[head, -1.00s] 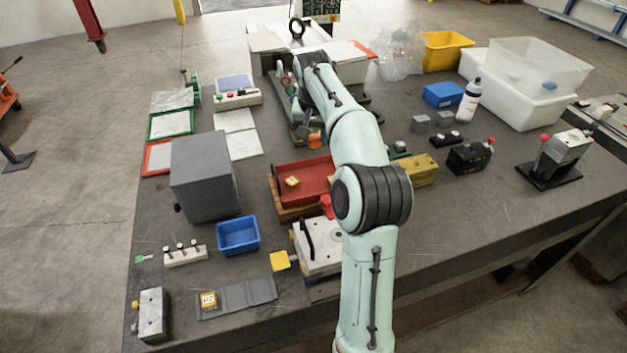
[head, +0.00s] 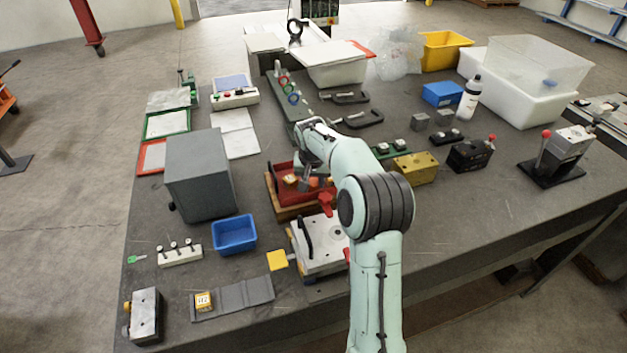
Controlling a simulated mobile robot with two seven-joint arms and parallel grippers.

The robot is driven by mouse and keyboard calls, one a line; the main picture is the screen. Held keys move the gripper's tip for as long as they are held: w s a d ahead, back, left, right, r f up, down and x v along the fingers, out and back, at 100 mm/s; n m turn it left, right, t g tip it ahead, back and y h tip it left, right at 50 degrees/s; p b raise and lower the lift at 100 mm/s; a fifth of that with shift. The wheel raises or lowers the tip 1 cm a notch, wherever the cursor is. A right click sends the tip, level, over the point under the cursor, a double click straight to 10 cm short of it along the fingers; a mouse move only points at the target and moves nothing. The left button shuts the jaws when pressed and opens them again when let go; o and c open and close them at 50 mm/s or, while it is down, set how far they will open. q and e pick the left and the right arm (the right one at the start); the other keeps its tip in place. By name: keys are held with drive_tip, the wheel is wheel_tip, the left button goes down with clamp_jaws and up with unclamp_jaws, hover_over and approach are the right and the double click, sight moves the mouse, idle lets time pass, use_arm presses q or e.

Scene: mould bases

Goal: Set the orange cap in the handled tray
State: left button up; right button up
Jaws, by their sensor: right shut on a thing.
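The orange cap (head: 314,182) shows as a small orange patch at my right gripper (head: 307,184), inside the outline of the red tray (head: 283,198). My right gripper points down over the tray and is shut on the cap; the fingertips are small and partly hidden by my arm. I cannot tell whether the cap touches the tray floor. The red tray sits on a wooden base, its right part hidden by my arm. My left gripper is out of view.
A grey box (head: 198,175) and a blue bin (head: 234,234) stand left of the tray. A metal mould plate (head: 320,245) with a black handle and a red part (head: 326,204) are in front. C-clamps (head: 358,119) lie behind.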

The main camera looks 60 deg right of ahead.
drive_tip(key=shift+w, duration=0.1)
drive_tip(key=shift+f, duration=0.15)
drive_tip(key=o, duration=0.7)
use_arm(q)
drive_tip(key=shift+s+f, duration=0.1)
use_arm(e)
drive_tip(key=shift+r, duration=0.25)
drive_tip(key=shift+a+r, duration=0.1)
drive_tip(key=shift+r, duration=0.25)
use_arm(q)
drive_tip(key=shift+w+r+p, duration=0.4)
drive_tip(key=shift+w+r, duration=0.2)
use_arm(e)
drive_tip(key=v, duration=1.1)
drive_tip(key=shift+a+r, duration=0.1)
drive_tip(key=shift+r, duration=0.05)
